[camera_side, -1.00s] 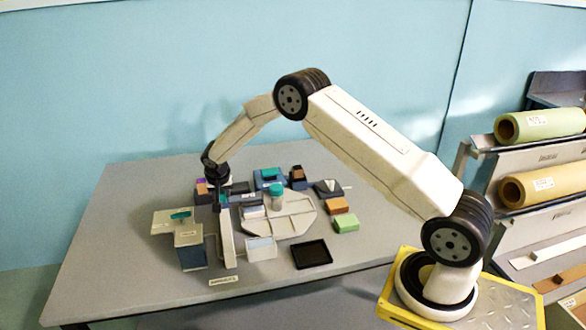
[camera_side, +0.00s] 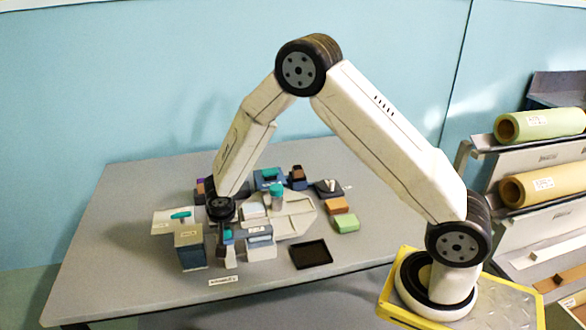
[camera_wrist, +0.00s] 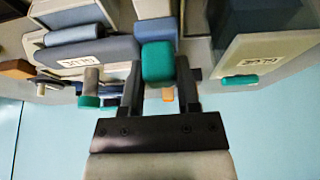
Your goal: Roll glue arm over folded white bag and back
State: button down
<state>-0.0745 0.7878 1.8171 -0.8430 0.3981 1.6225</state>
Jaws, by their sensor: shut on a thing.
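My gripper (camera_side: 226,238) is low over the front left of the table, just right of the grey glue box (camera_side: 189,248). In the wrist view, my gripper (camera_wrist: 160,85) is shut on a teal grip (camera_wrist: 158,62) with a blue collar, which appears to be the glue arm's handle. The pale glue arm (camera_side: 229,258) shows below the fingers in the side view, partly hidden by them. A white block (camera_side: 254,211), possibly the folded white bag, lies behind and right of my gripper; I cannot tell for sure.
A labelled grey-blue block on a white base (camera_side: 261,242) stands close at right. A black tray (camera_side: 311,254) lies farther right. The table's far left is clear.

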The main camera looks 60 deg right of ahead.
jog(key=shift+s+a, duration=0.35)
jog(key=shift+a, duration=0.05)
jog(key=c, duration=0.5)
grip_release()
jog(key=shift+s+a, duration=0.1)
jog(key=shift+c, duration=0.2)
jog(key=shift+o, duration=1.1)
jog(key=shift+r, duration=0.15)
jog(key=v, duration=0.7)
jog(key=shift+r, duration=0.25)
jog(key=shift+s, duration=0.1)
